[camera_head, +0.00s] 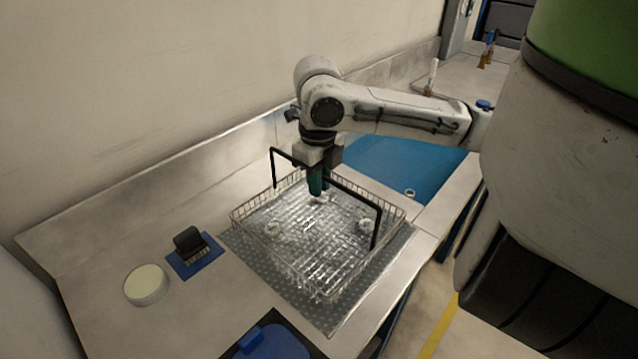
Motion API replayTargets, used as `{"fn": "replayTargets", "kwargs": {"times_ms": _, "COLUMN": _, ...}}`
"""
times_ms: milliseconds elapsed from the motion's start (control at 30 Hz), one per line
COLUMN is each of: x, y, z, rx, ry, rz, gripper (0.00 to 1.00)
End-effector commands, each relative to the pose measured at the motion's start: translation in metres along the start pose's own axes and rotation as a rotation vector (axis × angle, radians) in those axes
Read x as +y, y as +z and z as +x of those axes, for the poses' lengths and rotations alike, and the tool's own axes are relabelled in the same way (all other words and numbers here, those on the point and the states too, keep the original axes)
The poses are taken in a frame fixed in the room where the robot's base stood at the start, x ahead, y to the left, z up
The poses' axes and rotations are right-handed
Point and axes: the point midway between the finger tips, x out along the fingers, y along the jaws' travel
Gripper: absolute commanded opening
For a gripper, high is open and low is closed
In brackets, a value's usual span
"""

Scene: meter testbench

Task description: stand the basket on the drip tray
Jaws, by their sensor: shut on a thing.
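The wire basket (262,251) has a tall black handle, low mesh sides and a few small white ring-like parts inside. It is upright, over the grey dimpled drip tray (249,257), whose edges show at the near, left and right sides. I cannot tell whether the basket's bottom touches the tray or hangs just above it. My gripper (318,183) points down with teal fingers, shut on the middle of the handle's top bar. The basket hides most of the tray.
A blue basin (405,170) lies behind to the right, with a small white ring on it. A round pale-topped dish (146,285), a black block on a blue pad (195,255) and a blue object on a dark mat (270,342) are on the bench. The wall bounds the left.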

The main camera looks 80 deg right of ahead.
Motion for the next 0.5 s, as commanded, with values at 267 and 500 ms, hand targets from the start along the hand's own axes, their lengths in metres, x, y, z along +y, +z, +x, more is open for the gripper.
{"fn": "replayTargets", "kwargs": {"times_ms": 267, "x": 0.0000, "y": 0.0001, "z": 0.0072, "rx": -0.002, "ry": -0.001, "rz": -0.001, "gripper": 0.00}}
{"fn": "replayTargets", "kwargs": {"times_ms": 500, "x": 0.0001, "y": -0.0003, "z": 0.0082, "rx": -0.001, "ry": 0.000, "rz": -0.001, "gripper": 0.25}}
